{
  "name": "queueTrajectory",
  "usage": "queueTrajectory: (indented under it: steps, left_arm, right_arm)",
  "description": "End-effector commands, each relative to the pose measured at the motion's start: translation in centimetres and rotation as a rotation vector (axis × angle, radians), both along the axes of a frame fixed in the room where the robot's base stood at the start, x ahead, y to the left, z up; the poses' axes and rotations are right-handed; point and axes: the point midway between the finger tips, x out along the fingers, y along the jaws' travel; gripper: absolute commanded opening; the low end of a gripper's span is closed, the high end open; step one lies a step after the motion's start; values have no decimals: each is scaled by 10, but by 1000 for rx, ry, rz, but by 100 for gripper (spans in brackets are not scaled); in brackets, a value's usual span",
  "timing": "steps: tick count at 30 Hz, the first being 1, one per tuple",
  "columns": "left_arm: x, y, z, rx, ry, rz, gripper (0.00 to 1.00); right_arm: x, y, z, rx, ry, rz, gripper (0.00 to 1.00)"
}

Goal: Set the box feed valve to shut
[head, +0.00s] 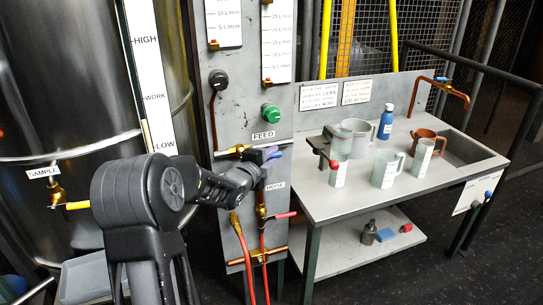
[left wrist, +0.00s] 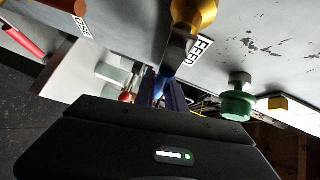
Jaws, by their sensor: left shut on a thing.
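The feed valve has a brass body (head: 238,150) on the grey panel, just under the FEED label (head: 263,135). Its blue lever (head: 272,153) points to the right in the head view. My left gripper (head: 264,167) is at that lever, its jaws small and partly hidden by my wrist. In the left wrist view the brass body (left wrist: 195,14) and the FEED label (left wrist: 197,50) are just beyond my left gripper (left wrist: 163,95). It is shut on the blue lever (left wrist: 157,86), which is mostly hidden between the dark fingers. My right gripper is not in view.
A green knob (head: 270,111) is above the label. A red-handled hose valve (head: 284,215) and red hoses (head: 242,252) are below. A bench (head: 440,172) with jugs and a blue bottle (head: 386,121) stands to the right. A steel tank (head: 60,100) is at left.

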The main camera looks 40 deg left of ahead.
Motion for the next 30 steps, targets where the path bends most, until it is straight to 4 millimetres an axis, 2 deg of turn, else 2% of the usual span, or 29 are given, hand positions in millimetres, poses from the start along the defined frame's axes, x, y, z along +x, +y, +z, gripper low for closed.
queueTrajectory:
  steps: [18, 30]
  left_arm:
    - [0, 0, -2, 12, 16, 0, 0]
    - [-1, 0, -19, 121, 173, -1, 0]
  right_arm:
    - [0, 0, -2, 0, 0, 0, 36]
    - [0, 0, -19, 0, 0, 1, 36]
